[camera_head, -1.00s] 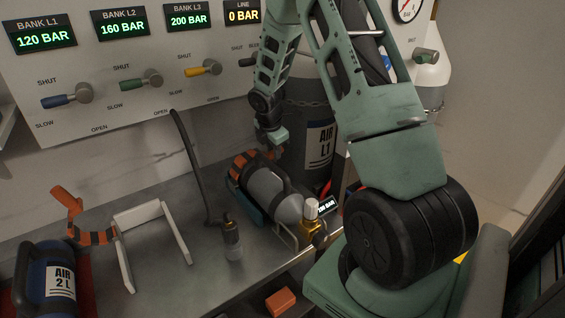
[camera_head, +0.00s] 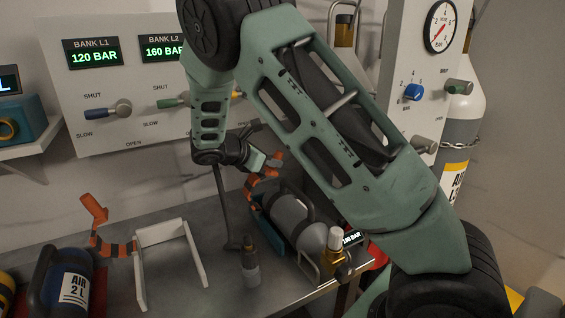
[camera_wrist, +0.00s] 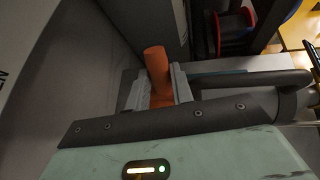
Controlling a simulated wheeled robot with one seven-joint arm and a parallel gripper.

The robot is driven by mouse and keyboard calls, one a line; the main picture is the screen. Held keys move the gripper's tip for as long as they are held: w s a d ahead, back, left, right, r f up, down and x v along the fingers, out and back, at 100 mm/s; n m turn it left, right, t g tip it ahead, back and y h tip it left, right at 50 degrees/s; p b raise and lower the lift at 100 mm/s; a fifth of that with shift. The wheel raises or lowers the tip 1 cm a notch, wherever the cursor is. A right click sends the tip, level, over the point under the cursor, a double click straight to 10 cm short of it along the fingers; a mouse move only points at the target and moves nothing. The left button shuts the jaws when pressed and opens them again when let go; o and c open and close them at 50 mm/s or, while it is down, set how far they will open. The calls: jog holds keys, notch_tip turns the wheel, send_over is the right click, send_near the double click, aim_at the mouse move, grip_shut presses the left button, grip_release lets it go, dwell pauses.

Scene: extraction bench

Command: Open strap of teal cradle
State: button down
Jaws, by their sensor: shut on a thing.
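The teal cradle (camera_head: 264,229) stands on the bench and holds a grey cylinder (camera_head: 299,215) lying on its side. Its orange strap (camera_head: 262,178) rises from the cradle's left side and stands up, off the cylinder's top. My gripper (camera_head: 264,162) is at the strap's upper end, above and left of the cylinder. In the wrist view the orange strap end (camera_wrist: 158,68) sits between the two grey jaws (camera_wrist: 157,88), which are shut on it. My gripper partly hides the strap's top.
A small dark bottle-like fitting (camera_head: 250,262) stands left of the cradle. A valve panel (camera_head: 65,110) stands behind.

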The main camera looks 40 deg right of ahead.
jog(key=w+a+f+n+h, duration=0.1)
jog(key=w+a+h, duration=0.1)
jog(key=a+h, duration=0.6)
jog(key=shift+w+a+f+n+g+h+p, duration=0.35)
jog(key=shift+w+a+h+p, duration=0.1)
jog(key=shift+a, duration=1.4)
jog(key=c, duration=1.2)
grip_release()
jog(key=shift+c, duration=0.2)
jog(key=shift+a, duration=0.1)
jog(key=b+v, duration=0.3)
jog(key=v, duration=0.9)
jog(key=shift+s, duration=0.1)
